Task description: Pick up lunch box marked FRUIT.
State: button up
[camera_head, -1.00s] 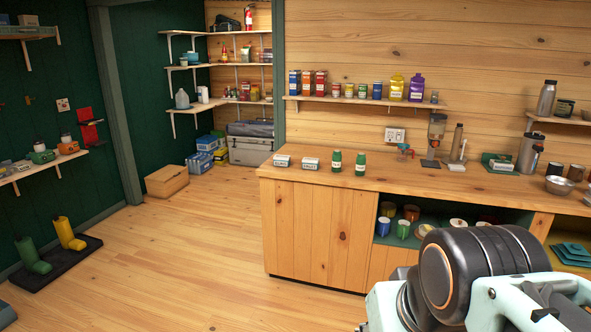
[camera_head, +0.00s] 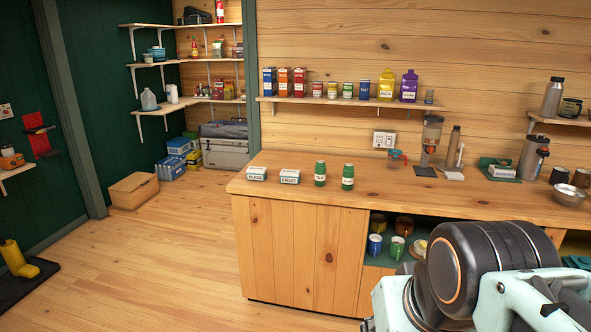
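The lunch box marked FRUIT (camera_head: 289,177) is a small white box with a blue-grey label. It sits near the left end of the wooden counter (camera_head: 400,188). A similar box (camera_head: 257,174), whose label is hard to read, stands just to its left. Two green bottles with white labels (camera_head: 320,173) stand just to its right. My arm shows at the lower right, but its gripper fingers are not visible. The arm is well apart from the lunch box.
A shelf above the counter holds cartons, cans and jugs (camera_head: 387,86). A dispenser (camera_head: 430,143) stands farther right on the counter. Mugs (camera_head: 397,247) sit in the cubby below. A cardboard box (camera_head: 133,190) is on the floor at left. Open floor lies left of the counter.

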aim_at(287, 176)
jog(key=i+z, duration=0.1)
jog(key=i, duration=0.5)
jog(key=i+j+z, duration=0.15)
jog(key=i, duration=0.4)
jog(key=i+j+z, duration=0.1)
jog(key=i, duration=0.45)
jog(key=i+j+z, duration=0.1)
jog(key=i, duration=0.5)
jog(key=j, duration=0.1)
